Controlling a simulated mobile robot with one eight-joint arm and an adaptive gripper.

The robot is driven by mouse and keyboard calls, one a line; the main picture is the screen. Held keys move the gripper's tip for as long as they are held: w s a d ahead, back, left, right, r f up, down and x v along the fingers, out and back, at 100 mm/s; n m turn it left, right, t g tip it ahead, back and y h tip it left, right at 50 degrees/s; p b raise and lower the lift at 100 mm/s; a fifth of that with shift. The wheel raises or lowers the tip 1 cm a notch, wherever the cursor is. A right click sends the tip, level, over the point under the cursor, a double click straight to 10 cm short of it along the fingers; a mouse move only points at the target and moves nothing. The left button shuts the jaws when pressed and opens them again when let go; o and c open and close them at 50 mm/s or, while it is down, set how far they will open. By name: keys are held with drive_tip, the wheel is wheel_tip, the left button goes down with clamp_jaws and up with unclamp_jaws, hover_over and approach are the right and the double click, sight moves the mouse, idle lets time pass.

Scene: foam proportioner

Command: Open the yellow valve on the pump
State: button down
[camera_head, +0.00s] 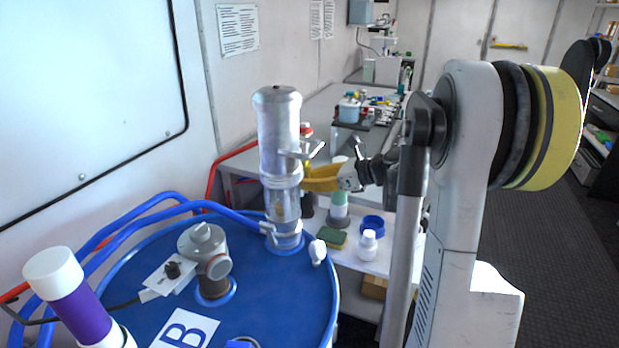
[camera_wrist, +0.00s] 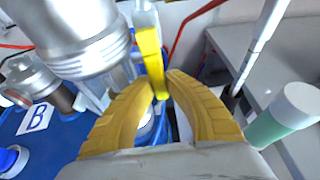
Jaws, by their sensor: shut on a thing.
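The pump (camera_head: 279,150) is a silver upright cylinder on the blue drum marked B (camera_head: 262,300); its lower body fills the upper left of the wrist view (camera_wrist: 75,40). The yellow valve handle (camera_wrist: 151,55) shows in the wrist view as a flat yellow lever beside the pump. My gripper (camera_wrist: 163,88) has yellow fingers, and their tips are closed on the lower end of this lever. In the head view my gripper (camera_head: 305,180) reaches the pump from the right at mid height. The lever is hard to make out there behind the fingers.
Blue hoses (camera_head: 150,210) run behind the drum's rim. A grey fitting (camera_head: 205,250) and a purple-and-white cylinder (camera_head: 78,295) stand on the drum's left. A white shelf (camera_head: 385,262) with bottles and a sponge lies below my gripper. Dark floor (camera_head: 540,235) is clear at the right.

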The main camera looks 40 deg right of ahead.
drive_tip(key=shift+a+y, duration=0.15)
drive_tip(key=shift+y, duration=0.15)
idle(0.4)
drive_tip(key=c, duration=1.4)
unclamp_jaws()
drive_tip(key=shift+o, duration=0.2)
drive_tip(key=shift+s, duration=0.15)
drive_tip(key=v, duration=0.8)
